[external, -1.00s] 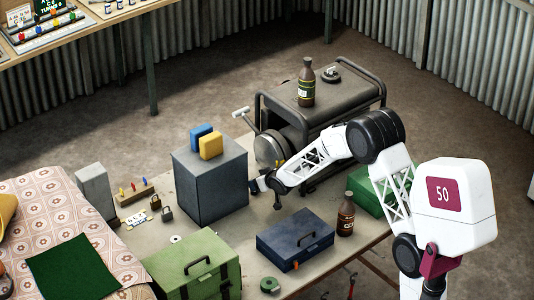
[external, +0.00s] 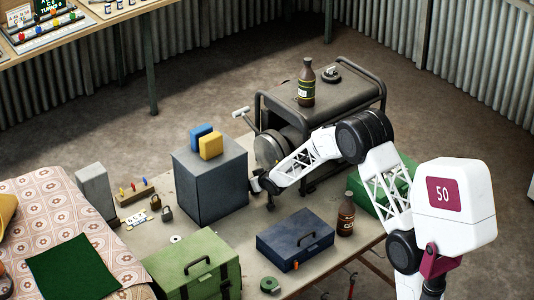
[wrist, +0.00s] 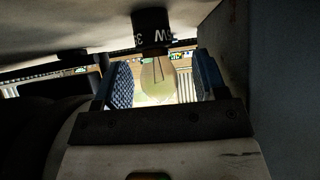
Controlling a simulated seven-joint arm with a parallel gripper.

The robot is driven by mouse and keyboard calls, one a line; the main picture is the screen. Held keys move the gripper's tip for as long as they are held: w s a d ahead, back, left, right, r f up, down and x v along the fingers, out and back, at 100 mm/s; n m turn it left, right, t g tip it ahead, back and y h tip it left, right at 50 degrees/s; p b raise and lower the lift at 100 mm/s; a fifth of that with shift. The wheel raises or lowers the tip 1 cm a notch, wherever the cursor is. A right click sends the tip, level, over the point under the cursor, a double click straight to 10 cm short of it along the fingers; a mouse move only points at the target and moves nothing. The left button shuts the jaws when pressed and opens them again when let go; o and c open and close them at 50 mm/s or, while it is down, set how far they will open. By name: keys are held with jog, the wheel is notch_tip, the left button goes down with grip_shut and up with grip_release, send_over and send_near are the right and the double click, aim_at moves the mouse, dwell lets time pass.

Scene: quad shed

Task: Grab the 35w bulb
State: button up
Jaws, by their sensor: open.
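A clear glass bulb (wrist: 158,80) with a black base (wrist: 151,28) shows in the wrist view. White lettering on the base includes a W and what looks like part of a 3; the rest is turned away. My gripper (wrist: 163,84) is open, with one blue-padded finger on each side of the glass and a gap on both sides. In the external view my gripper (external: 264,186) is low over the table, between the grey cabinet and the generator. The bulb cannot be made out there.
The grey cabinet (external: 210,185) stands close left of my gripper, with blue and yellow blocks on top. The generator (external: 320,105) stands behind. A dark blue case (external: 290,243), a brown bottle (external: 346,215) and a green toolbox (external: 205,268) are nearer the front.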

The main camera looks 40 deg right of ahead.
jog(key=shift+c, duration=0.3)
jog(key=c, duration=0.9)
jog(key=shift+r, duration=0.15)
jog(key=shift+c, duration=0.2)
notch_tip(320, 180, up, 12)
jog(key=shift+f, duration=0.2)
jog(key=s, duration=1.8)
jog(key=shift+r, duration=0.1)
dwell(0.3)
